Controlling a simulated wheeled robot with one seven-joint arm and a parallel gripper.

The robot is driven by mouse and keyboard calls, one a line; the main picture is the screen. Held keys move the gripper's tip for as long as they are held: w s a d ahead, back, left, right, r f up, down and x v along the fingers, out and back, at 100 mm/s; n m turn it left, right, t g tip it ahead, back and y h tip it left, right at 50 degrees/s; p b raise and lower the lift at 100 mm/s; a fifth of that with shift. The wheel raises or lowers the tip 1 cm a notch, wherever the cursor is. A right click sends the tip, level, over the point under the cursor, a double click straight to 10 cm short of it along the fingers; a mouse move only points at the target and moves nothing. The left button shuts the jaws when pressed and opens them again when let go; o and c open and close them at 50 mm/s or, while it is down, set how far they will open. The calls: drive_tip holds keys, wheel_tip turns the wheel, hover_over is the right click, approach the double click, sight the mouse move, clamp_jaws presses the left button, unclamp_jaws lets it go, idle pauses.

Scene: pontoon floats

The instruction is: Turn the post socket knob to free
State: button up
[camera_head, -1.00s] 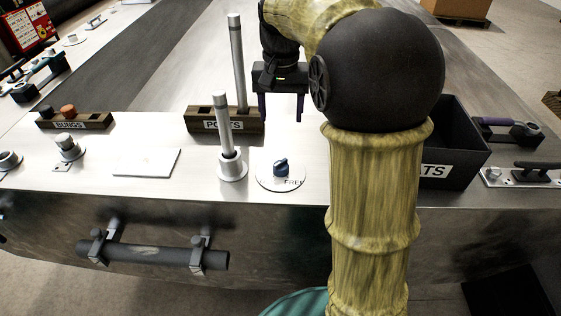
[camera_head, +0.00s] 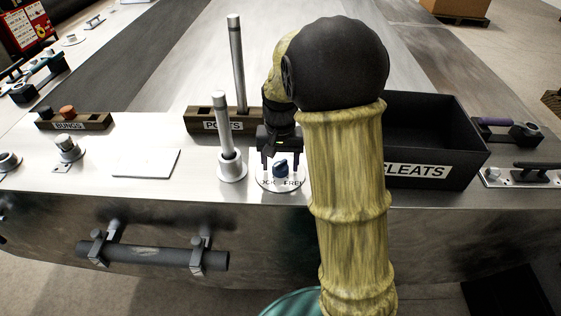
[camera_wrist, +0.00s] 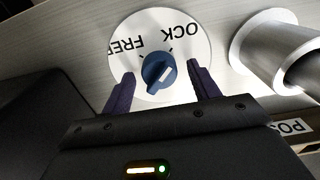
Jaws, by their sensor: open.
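The blue post socket knob (camera_head: 280,167) sits on a round white dial plate (camera_head: 266,184) lettered with lock and free words, partly covered in the head view. The wrist view shows the knob (camera_wrist: 159,71) with a pale pointer line, and the dial plate (camera_wrist: 190,55) reading "OCK" and "FREE". My gripper (camera_head: 281,166) is open above the dial. In the wrist view its two dark fingers (camera_wrist: 162,88) stand on either side of the knob, apart from it. A grey post (camera_head: 223,125) stands upright in the round metal socket (camera_head: 232,170) left of the dial.
A wooden POSTS block (camera_head: 199,124) with another tall post (camera_head: 236,65) stands behind. A black CLEATS bin (camera_head: 440,140) is to the right of my arm. A BUNGS block (camera_head: 92,122) and white plate (camera_head: 146,162) lie left. The deck's front edge is close to the dial.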

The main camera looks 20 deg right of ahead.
drive_tip(key=shift+s+f, duration=0.1)
drive_tip(key=shift+f, duration=0.05)
drive_tip(key=shift+c, duration=0.2)
drive_tip(key=c, duration=0.9)
drive_tip(key=shift+c, duration=0.2)
